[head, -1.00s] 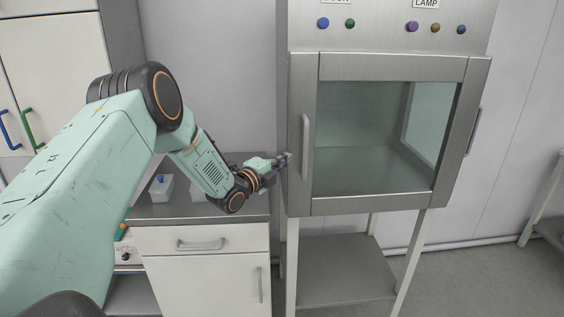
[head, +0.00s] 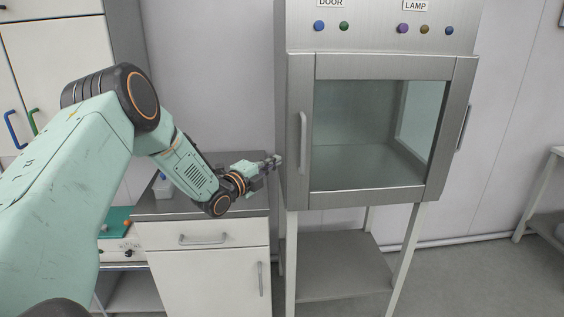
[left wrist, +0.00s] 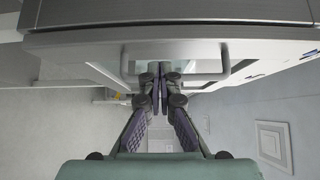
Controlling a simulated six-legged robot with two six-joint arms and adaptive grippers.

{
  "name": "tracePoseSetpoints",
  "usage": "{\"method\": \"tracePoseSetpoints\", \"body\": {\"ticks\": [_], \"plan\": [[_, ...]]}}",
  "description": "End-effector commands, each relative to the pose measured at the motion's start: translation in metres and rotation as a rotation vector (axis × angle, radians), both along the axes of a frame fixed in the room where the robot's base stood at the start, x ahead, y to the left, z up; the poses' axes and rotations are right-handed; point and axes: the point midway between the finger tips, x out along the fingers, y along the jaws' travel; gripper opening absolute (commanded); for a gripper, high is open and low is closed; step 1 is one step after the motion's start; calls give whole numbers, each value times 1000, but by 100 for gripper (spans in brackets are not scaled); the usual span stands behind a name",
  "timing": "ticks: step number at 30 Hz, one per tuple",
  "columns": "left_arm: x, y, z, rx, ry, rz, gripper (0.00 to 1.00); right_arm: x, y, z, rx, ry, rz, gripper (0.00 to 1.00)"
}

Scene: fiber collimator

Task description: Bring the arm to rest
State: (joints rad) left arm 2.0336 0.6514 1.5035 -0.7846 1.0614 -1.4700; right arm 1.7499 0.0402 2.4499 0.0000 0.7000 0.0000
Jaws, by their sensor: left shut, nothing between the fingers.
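My left gripper (head: 275,162) is at the end of the pale green left arm in the head view, just left of the front left edge of the grey metal cabinet. It points to the right. In the left wrist view its two dark fingers (left wrist: 160,88) are together and hold nothing. The cabinet handle (left wrist: 175,65) lies beyond the fingertips in that view; whether they touch it cannot be told, though the head view shows the handle (head: 303,142) to the right of the fingertips. The right gripper is not in view.
The cabinet (head: 298,80) has a shut glass door and coloured buttons (head: 402,28) above. A counter with drawers (head: 205,235) stands below the arm. A teal item (head: 118,218) lies at its left. A shelf (head: 340,265) is under the cabinet. Open floor lies at the right.

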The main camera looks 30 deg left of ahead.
Motion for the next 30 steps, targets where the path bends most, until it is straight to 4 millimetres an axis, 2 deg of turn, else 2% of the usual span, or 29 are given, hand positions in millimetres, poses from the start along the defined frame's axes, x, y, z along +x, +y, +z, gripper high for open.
{"method": "tracePoseSetpoints", "body": {"ticks": [6, 12, 25, 28, 30], "plan": [[-27, 25, 1, -3, -2, 5, 0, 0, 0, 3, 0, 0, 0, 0], [-44, 37, 1, -1, -1, 3, 0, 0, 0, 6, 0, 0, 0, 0], [-53, 40, 0, -15, 1, 0, 0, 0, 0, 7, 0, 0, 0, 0], [-53, 41, -2, -103, 19, 5, 0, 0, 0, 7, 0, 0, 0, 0], [-54, 44, -9, -236, 52, 33, 0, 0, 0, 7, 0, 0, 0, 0]]}}
